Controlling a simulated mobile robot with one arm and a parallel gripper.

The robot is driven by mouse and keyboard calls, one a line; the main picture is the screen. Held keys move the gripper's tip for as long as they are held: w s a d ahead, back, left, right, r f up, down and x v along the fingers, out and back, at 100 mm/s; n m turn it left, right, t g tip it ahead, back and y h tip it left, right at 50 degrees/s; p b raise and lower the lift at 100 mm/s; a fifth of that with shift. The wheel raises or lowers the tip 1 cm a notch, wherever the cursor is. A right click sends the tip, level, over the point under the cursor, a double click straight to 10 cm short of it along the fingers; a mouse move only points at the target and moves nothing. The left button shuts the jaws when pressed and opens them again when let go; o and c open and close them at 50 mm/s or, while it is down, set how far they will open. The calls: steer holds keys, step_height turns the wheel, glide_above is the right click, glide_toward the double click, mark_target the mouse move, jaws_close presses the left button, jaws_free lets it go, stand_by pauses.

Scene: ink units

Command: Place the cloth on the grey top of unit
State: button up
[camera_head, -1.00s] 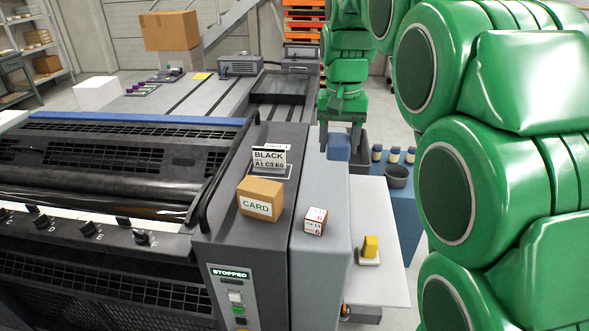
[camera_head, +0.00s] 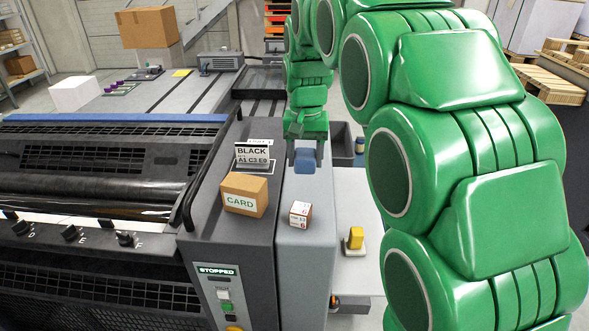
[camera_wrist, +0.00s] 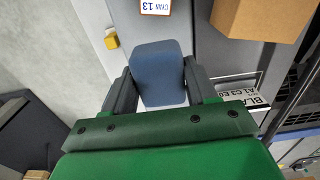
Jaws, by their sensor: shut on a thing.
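My gripper (camera_head: 305,156) is shut on a folded blue cloth (camera_head: 305,165). In the wrist view the cloth (camera_wrist: 160,78) sits between the two dark fingers (camera_wrist: 157,84). The grey top of the unit (camera_head: 292,192) is the lighter strip on the right of the machine. The cloth is over the back part of this strip, behind the small white-and-brown box. I cannot tell whether the cloth touches the top.
The small box (camera_head: 300,214) stands on the grey top. A CARD box (camera_head: 245,194) and a BLACK sign (camera_head: 254,155) stand on the darker top to the left. A yellow block (camera_head: 355,238) is on a lower pale shelf at right.

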steer(key=w+a+f, duration=0.1)
steer(key=w+f, duration=0.1)
steer(key=w, duration=0.3)
glide_above(296, 180)
step_height(296, 180, down, 6)
steer(key=shift+s+r, duration=0.1)
steer(key=shift+s, duration=0.05)
steer(key=shift+f, duration=1.65)
steer(key=shift+f, duration=0.2)
steer(key=o, duration=1)
